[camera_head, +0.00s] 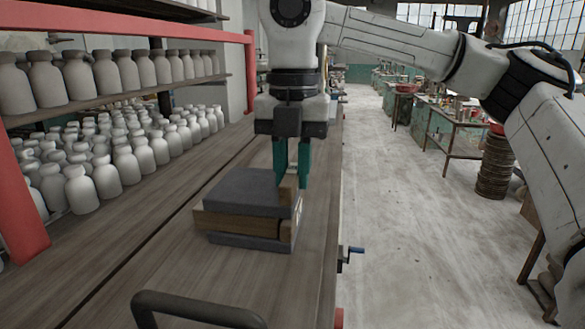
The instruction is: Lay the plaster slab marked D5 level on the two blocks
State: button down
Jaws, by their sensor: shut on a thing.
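A dark grey slab (245,193) lies flat on top of a stack on the wooden bench; no D5 mark is readable on it. Brown wooden block material (238,225) shows beneath it, but I cannot tell two separate blocks apart. Another thin grey slab (250,242) lies at the bottom of the stack. My gripper (292,182) points down at the far right corner of the top slab, its teal fingers at the slab's edge. It appears shut on that slab; the exact contact is partly hidden.
The wooden bench (150,270) is clear around the stack. Rows of pale bottles (85,185) stand on shelves at left, behind a red frame (150,28).

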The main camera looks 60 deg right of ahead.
jog(key=shift+f, duration=0.15)
dwell(0.6)
jog(key=c, duration=0.9)
grip_release()
notch_tip(320, 180, up, 11)
jog(key=shift+f+b, duration=0.1)
jog(key=shift+b, duration=0.75)
jog(key=shift+f, duration=0.1)
